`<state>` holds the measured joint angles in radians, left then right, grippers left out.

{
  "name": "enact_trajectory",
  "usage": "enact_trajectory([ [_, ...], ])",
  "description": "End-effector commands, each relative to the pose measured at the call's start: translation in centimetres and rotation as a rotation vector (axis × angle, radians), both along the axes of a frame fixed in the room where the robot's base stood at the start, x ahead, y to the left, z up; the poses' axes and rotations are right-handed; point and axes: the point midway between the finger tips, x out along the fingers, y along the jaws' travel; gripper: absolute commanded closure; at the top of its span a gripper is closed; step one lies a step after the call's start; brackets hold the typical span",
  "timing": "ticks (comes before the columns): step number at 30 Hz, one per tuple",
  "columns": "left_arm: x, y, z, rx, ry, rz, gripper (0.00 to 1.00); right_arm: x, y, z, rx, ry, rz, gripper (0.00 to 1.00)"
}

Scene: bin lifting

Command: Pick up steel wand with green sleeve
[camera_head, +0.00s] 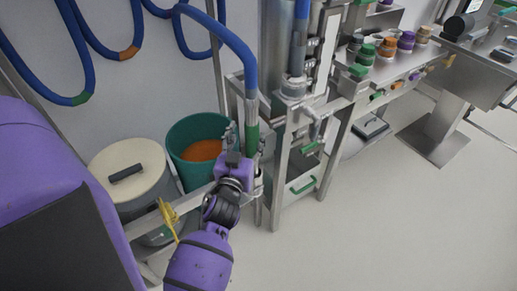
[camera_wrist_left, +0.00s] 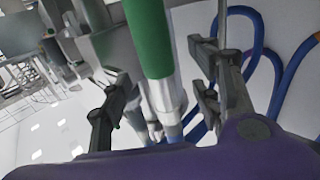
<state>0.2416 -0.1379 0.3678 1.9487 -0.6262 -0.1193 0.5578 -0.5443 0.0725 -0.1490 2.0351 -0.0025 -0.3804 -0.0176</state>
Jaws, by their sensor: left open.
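The steel wand with the green sleeve (camera_head: 252,138) stands upright beside the green bin, its upper end joined to a blue hose (camera_head: 232,38). In the left wrist view the green sleeve (camera_wrist_left: 150,38) and the steel part (camera_wrist_left: 162,95) below it in the picture lie between my open fingers. My left gripper (camera_head: 240,138) is at the sleeve; in the left wrist view its fingers (camera_wrist_left: 158,92) stand apart on both sides of the wand. I cannot tell whether either finger touches it. My right gripper is not in view.
A green bin (camera_head: 175,140) with orange contents (camera_head: 202,150) stands left of the wand. A grey bin with a cream lid (camera_head: 125,165) is further left. A steel machine frame (camera_head: 285,165) stands close on the right. The floor (camera_head: 360,235) at right is clear.

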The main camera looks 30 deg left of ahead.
Motion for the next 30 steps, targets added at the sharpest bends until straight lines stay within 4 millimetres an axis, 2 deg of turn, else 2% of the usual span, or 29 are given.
enact_trajectory([
  [3,1.5,0.5,0.3,0.0,-0.002,0.0,0.43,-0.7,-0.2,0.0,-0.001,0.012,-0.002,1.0],
  [10,4.6,1.6,0.4,0.0,-0.001,-0.001,0.43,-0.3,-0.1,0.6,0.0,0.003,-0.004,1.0],
  [20,5.2,1.9,0.3,-0.001,0.002,0.0,0.43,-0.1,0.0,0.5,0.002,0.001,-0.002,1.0],
  [30,5.2,1.9,0.3,-0.001,0.002,0.0,0.87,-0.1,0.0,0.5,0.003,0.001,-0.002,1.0],
])
